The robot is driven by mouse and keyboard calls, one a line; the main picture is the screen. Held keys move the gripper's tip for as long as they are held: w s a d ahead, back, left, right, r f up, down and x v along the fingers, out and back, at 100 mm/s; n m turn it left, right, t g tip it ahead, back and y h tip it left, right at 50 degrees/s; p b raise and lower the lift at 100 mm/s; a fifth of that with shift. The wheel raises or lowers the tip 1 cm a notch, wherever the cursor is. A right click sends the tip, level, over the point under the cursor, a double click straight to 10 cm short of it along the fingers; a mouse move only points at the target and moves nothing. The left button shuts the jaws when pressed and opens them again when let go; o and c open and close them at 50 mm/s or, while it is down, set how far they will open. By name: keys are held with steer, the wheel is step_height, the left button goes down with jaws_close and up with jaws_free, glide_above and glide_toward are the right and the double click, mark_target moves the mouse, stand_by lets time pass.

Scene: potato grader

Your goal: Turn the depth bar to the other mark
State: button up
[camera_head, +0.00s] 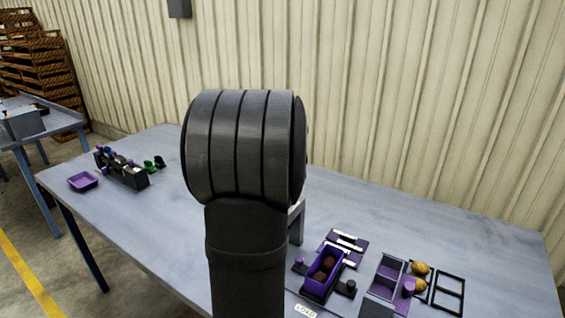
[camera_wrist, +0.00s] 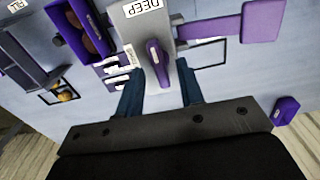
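The depth bar (camera_wrist: 158,62) is a purple bar on the face of a grey block (camera_wrist: 136,30) in the wrist view. It lies nearly upright in that picture, tilted slightly. A white DEEP label (camera_wrist: 142,8) is above it, and a smaller white label (camera_wrist: 128,55), too blurred to read surely, is left of it. I cannot tell which mark the bar is set to. My gripper (camera_wrist: 158,78) is open, one blue finger either side of the bar's lower part, with gaps showing. In the head view my arm hides the bar and my fingers.
A purple trough with dark potatoes (camera_head: 323,270) stands right of my arm, near a LOAD label (camera_head: 305,311). Further right are a purple bin (camera_head: 389,272), pale potatoes (camera_head: 420,268) and a black frame (camera_head: 449,293). A purple tray (camera_head: 83,181) lies far left.

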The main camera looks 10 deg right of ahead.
step_height(320, 180, up, 16)
steer(key=shift+r, duration=0.25)
stand_by(0.3)
step_height(320, 180, down, 18)
steer(key=shift+r, duration=0.2)
stand_by(0.4)
steer(key=shift+f, duration=0.1)
steer(key=n, duration=0.4)
steer(key=shift+n, duration=0.3)
steer(key=n, duration=0.4)
steer(key=shift+n, duration=0.4)
stand_by(1.8)
